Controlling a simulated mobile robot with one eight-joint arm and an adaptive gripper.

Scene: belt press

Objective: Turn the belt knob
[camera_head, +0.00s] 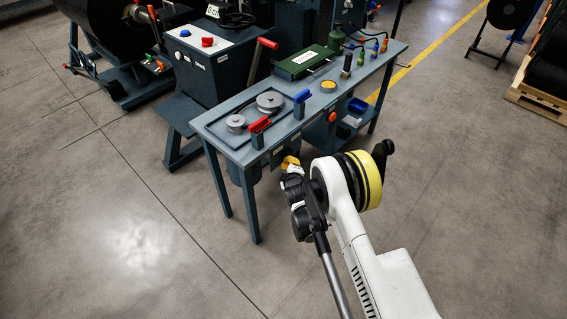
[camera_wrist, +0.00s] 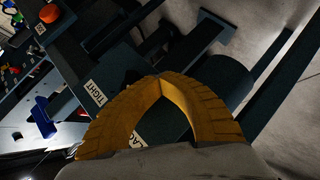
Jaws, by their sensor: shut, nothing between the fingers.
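My gripper (camera_wrist: 158,80) fills the middle of the wrist view, its two yellow fingers curved and their tips together, with nothing between them. It also shows in the head view (camera_head: 289,163), close to the front of the dark blue workbench (camera_head: 227,203). In the wrist view a TIGHT label (camera_wrist: 95,92) is left of the fingers. A second label (camera_wrist: 137,143), partly covered, shows between the fingers and ends in "AC". I cannot make out the belt knob for certain; the fingers may hide it. Contact with the bench front cannot be told.
On the bench are two grey pulleys (camera_head: 270,101), a red handle (camera_head: 260,125), a blue handle (camera_head: 302,96) and a green box (camera_head: 304,62). An orange knob (camera_head: 332,116) is on the bench front. Open floor (camera_head: 130,240) lies before the bench.

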